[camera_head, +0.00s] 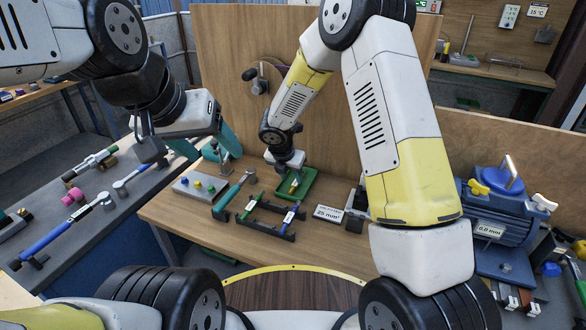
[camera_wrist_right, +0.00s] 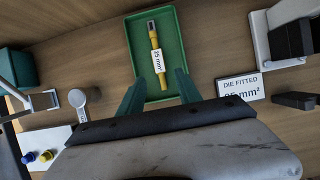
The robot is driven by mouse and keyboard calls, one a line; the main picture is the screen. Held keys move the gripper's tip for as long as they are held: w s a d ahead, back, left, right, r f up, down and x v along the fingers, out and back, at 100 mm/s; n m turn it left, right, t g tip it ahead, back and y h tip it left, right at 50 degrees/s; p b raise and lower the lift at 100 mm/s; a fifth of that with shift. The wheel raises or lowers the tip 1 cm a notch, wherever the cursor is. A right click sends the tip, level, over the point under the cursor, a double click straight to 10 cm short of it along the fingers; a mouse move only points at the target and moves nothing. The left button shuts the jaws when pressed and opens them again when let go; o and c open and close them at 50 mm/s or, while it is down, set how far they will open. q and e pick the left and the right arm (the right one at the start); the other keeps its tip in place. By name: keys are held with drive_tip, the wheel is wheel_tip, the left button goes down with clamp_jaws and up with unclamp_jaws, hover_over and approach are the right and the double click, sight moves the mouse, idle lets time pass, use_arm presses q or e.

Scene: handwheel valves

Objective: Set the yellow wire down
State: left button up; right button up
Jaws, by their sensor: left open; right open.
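The yellow wire (camera_wrist_right: 157,58) lies in the green tray (camera_wrist_right: 133,28), with a white "25 mm²" tag round it and a grey end piece at its far end. In the head view the wire (camera_head: 294,187) shows small inside the tray (camera_head: 309,188). My right gripper (camera_wrist_right: 158,92) is open; its two green fingers stand apart on either side of the wire's line, over the tray's near part, with nothing between them. In the head view it (camera_head: 289,164) is just above the tray. My left gripper (camera_head: 212,150) is open and empty over the bench's left end.
A "25 mm²" die sign (camera_head: 328,213) stands right of the tray. A black rack (camera_head: 268,218) with green- and blue-handled tools lies in front. A grey block with coloured knobs (camera_head: 198,186) is at left. A blue machine (camera_head: 500,225) stands at far right.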

drive_tip(key=s+d+r+m, duration=0.4)
drive_tip(key=r+m, duration=0.1)
drive_tip(key=r, duration=0.2)
drive_tip(key=s+d+r+m, duration=0.3)
drive_tip(key=s+r+m, duration=0.1)
drive_tip(key=r, duration=0.3)
drive_tip(key=s+d+r+m, duration=0.4)
drive_tip(key=r+m, duration=0.1)
drive_tip(key=r, duration=0.3)
drive_tip(key=s+d+r+m+t+y, duration=0.1)
drive_tip(key=s+d+r+m+y, duration=0.1)
drive_tip(key=s+m, duration=0.6)
drive_tip(key=s+d+r+m+y, duration=0.2)
drive_tip(key=s+r+m, duration=0.3)
drive_tip(key=s+m, duration=0.4)
drive_tip(key=shift+s+t, duration=0.15)
drive_tip(key=shift+t, duration=0.25)
